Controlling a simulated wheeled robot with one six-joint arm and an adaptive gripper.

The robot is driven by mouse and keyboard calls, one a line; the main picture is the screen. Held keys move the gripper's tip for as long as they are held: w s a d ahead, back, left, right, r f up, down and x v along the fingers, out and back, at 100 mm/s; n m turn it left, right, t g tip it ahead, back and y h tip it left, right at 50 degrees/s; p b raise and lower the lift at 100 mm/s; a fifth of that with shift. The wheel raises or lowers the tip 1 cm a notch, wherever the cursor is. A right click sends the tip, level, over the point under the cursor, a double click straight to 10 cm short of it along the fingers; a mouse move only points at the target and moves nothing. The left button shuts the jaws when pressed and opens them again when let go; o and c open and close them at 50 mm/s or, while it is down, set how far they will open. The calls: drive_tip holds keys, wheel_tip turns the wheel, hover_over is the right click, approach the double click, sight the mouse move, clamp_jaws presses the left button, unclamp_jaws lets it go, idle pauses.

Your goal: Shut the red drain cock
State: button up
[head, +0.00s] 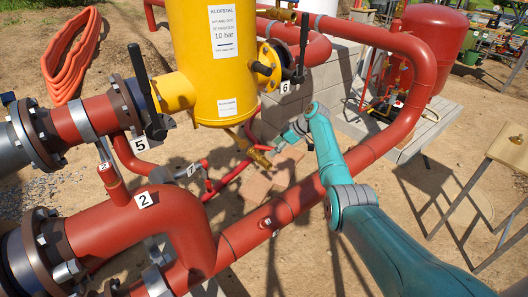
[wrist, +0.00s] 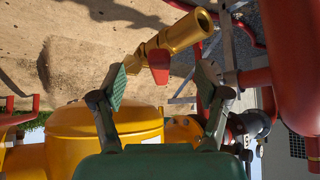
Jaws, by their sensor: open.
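The drain cock is a brass valve (wrist: 178,38) on the underside of the yellow tank (wrist: 105,122). Its small red handle (wrist: 158,67) shows in the wrist view between my finger pads, with no clear contact on either side. In the head view the brass cock (head: 256,153) sits below the yellow tank (head: 205,60); its red handle is too small to make out there. My gripper (wrist: 163,80) is open, with a pad on each side of the handle. In the head view my gripper (head: 284,140) is just right of the cock, partly hidden by my wrist.
A thick red pipe (head: 330,185) curves under and right of my arm. A black-levered valve (head: 145,90) marked 5 and another (head: 300,50) marked 6 flank the tank. A thin red pipe (head: 235,177) runs below the cock.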

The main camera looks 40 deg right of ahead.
drive_tip(key=v, duration=0.6)
drive_tip(key=shift+r, duration=0.1)
idle(0.3)
